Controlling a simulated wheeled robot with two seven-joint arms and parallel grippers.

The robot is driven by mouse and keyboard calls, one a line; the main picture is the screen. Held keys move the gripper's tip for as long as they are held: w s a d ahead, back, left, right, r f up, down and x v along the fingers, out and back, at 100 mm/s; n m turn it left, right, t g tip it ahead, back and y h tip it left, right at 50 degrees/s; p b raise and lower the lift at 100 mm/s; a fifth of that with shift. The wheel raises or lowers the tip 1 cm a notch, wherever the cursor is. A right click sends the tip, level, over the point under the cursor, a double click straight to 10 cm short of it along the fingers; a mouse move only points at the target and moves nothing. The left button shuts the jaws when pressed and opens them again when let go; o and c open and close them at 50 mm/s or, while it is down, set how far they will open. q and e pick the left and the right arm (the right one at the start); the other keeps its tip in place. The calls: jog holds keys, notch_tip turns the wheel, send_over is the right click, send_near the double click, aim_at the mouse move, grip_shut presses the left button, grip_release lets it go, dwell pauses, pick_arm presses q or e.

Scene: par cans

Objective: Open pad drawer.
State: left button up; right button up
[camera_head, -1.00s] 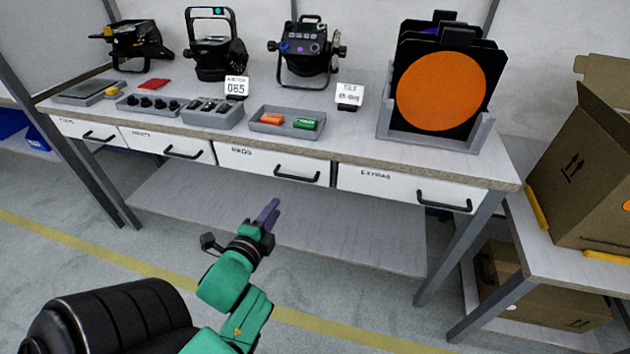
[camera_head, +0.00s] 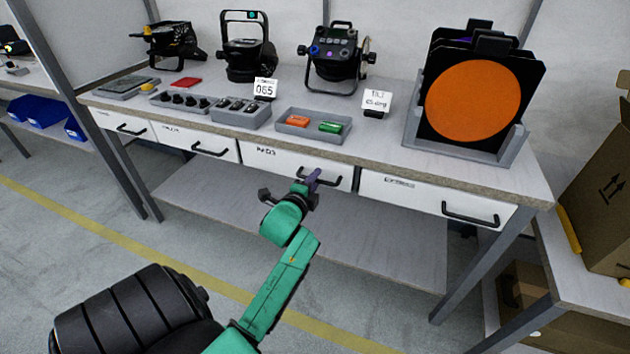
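The pad drawer (camera_head: 283,163) is the white drawer front labelled PADS, third from the left under the bench top. It looks closed, flush with its neighbours. Its black bar handle (camera_head: 334,184) is partly covered by my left gripper. My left gripper (camera_head: 313,178), with purple fingers on a green arm, is at the left part of this handle. I cannot tell whether the fingers touch the handle or whether they are open or shut. My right gripper is not in view.
The workbench (camera_head: 380,160) carries stage lights, an orange disc (camera_head: 473,100) in a grey rack, and a tray (camera_head: 291,134) with orange and green items. The extras drawer (camera_head: 400,190) is to the right. A cardboard box (camera_head: 605,200) stands at the far right. The floor in front is clear.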

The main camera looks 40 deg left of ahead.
pick_arm(q)
grip_shut()
dwell(1.3)
